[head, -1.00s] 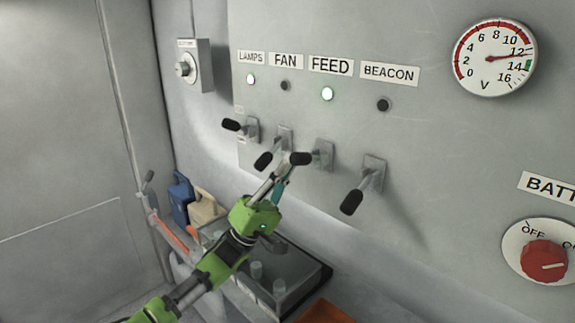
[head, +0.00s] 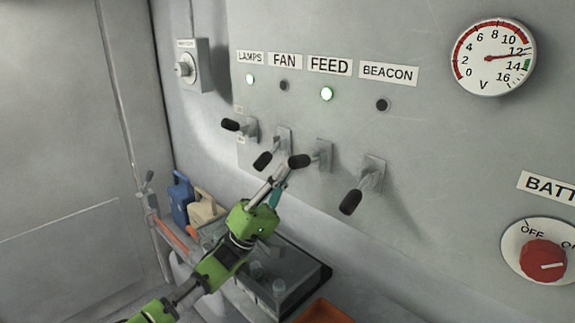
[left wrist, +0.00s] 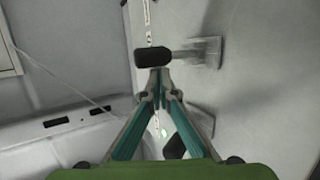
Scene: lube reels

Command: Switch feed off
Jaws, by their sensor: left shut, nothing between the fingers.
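The FEED lever (head: 323,156) sits on the grey wall panel below the FEED label (head: 330,66). Its black handle (head: 299,161) sticks out level, higher than the FAN and BEACON handles. The FEED lamp (head: 327,94) glows green. My left gripper (head: 282,172) is shut and empty, its tips just under the FEED handle. In the left wrist view the closed fingertips (left wrist: 155,73) lie just below the black handle (left wrist: 152,57); I cannot tell whether they touch it. My right gripper is not in view.
The lit LAMPS lever (head: 232,125) and the lowered FAN lever (head: 264,160) are left of FEED. The lowered BEACON lever (head: 351,201) is on the right. A red battery knob (head: 544,261) and a voltmeter (head: 494,57) are farther right. Jugs (head: 181,198) stand below left.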

